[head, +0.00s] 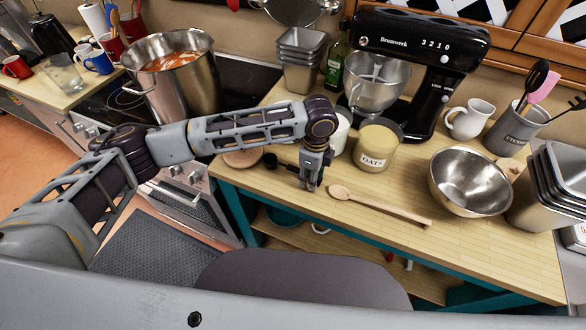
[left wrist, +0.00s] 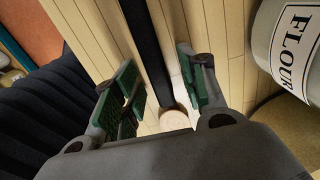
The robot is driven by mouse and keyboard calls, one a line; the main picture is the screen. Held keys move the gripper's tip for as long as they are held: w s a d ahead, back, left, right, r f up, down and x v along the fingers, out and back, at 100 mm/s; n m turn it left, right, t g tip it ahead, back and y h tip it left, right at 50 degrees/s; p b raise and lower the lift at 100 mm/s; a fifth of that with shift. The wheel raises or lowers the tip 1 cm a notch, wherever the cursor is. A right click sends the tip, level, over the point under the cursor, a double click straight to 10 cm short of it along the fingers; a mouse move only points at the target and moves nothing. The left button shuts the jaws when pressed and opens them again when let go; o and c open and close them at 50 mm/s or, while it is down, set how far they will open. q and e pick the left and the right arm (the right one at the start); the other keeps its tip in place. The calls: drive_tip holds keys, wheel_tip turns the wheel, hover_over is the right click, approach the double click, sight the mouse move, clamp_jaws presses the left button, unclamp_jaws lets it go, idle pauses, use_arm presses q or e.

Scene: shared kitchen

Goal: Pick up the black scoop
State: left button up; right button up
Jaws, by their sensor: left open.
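The black scoop (head: 270,160) lies on the wooden worktop near its front edge, left of my left gripper in the head view. In the left wrist view, its long black handle (left wrist: 149,50) runs down between the two green-padded fingers of my left gripper (left wrist: 160,85). My left gripper (head: 311,183) points down over the worktop, and its fingers stand apart on either side of the handle. A gap shows between handle and fingers. The gripper hides part of the scoop in the head view. My right gripper is not in view.
A wooden spoon (head: 385,205) lies just right of my gripper; its bowl shows in the left wrist view (left wrist: 175,120). The flour jar (left wrist: 288,50) and oats jar (head: 377,146) stand close behind. A steel bowl (head: 470,182) stands further right. A round wooden piece (head: 243,158) lies left.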

use_arm(q)
drive_tip(key=shift+f, duration=0.15)
idle(0.3)
clamp_jaws()
